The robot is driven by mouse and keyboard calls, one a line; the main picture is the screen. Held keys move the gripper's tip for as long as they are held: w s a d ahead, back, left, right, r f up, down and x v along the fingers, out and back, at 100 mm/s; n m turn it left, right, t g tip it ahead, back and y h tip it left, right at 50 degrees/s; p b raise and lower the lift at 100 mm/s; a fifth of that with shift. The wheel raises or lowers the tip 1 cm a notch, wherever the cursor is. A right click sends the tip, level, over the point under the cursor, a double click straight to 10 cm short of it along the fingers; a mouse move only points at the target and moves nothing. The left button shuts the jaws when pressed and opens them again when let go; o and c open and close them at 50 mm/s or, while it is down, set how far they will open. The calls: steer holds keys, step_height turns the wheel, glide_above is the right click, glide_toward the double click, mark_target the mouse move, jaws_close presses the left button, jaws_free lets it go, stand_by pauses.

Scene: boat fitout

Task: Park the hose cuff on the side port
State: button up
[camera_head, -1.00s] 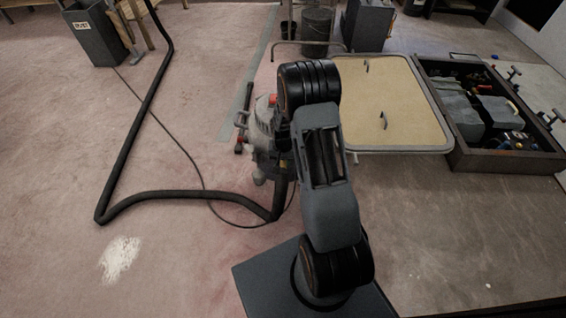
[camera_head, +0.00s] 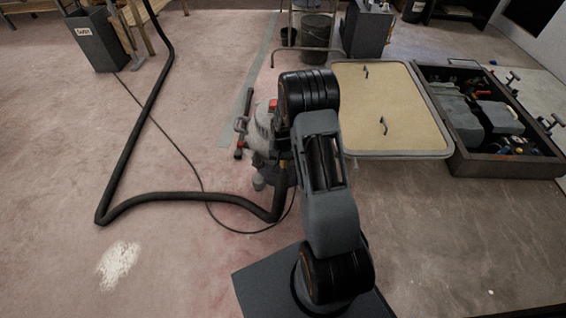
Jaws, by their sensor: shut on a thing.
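A thick black hose (camera_head: 130,140) comes down from the top of the picture, bends sharply on the floor at the left and runs right to a grey shop vacuum (camera_head: 262,130). Its near end rises against the vacuum's lower side, partly behind my arm. The vacuum has red parts and stands left of my arm, which hides its right side. I cannot make out the hose cuff or the side port. My gripper is hidden behind my own arm links, so its hold does not show.
A tan-topped table (camera_head: 395,110) with two handles stands right of my arm. Beside it is a dark open crate (camera_head: 480,168) of tools and cases. A grey bin (camera_head: 98,42) is at the far left and a bucket (camera_head: 316,32) at the back. A thin cable crosses the floor.

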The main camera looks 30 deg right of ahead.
steer(key=shift+w+d, duration=0.15)
steer(key=shift+w, duration=0.1)
steer(key=shift+w+d+r, duration=0.1)
steer(key=shift+w+r, duration=0.05)
jaws_close()
steer(key=o, duration=0.7)
jaws_free()
steer(key=shift+d, duration=0.1)
steer(key=o, duration=0.4)
steer(key=shift+a, duration=0.2)
step_height(320, 180, up, 14)
steer(key=p, duration=0.4)
steer(key=shift+f, duration=0.2)
